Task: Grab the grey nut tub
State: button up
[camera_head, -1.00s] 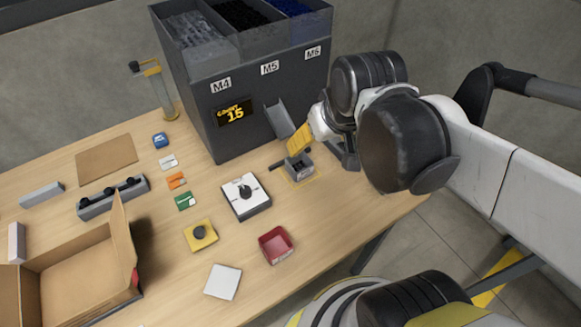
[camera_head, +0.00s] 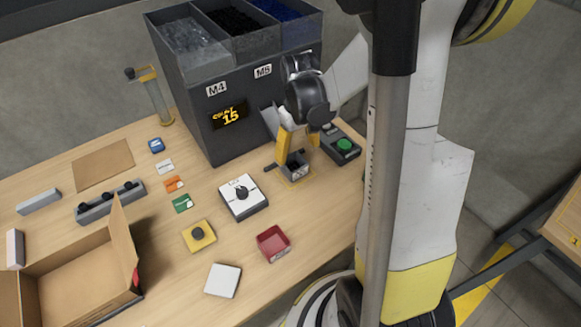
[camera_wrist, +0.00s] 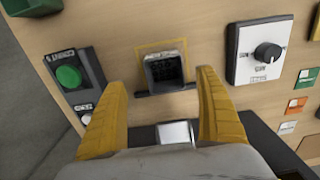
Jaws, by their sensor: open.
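The grey nut tub (camera_head: 294,167) stands on the table at the foot of the feeder, inside a yellow outlined square. In the wrist view the tub (camera_wrist: 164,71) is upright with dark contents, and lies just beyond the fingertips, midway between them. My gripper (camera_head: 299,140) is beside and above the tub, its yellow fingers pointing down towards it. In the wrist view my gripper (camera_wrist: 162,78) is open and empty, with a finger on either side and clear space to the tub. A dark bar lies along the tub's near edge.
The feeder (camera_head: 233,115) with labelled bins rises behind the tub. A control box with a green button (camera_head: 341,145) stands close on the right. An open carton (camera_head: 75,275) is at front left.

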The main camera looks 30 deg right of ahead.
aim_at(294, 164)
jog(key=f+b, duration=0.1)
jog(key=f, duration=0.1)
jog(key=f+b, duration=0.1)
jog(key=f, duration=0.1)
jog(key=f+b, duration=0.1)
jog(key=f, duration=0.1)
jog(key=shift+w+a+f, duration=0.15)
jog(key=shift+w+a, duration=0.2)
jog(key=c, duration=1.3)
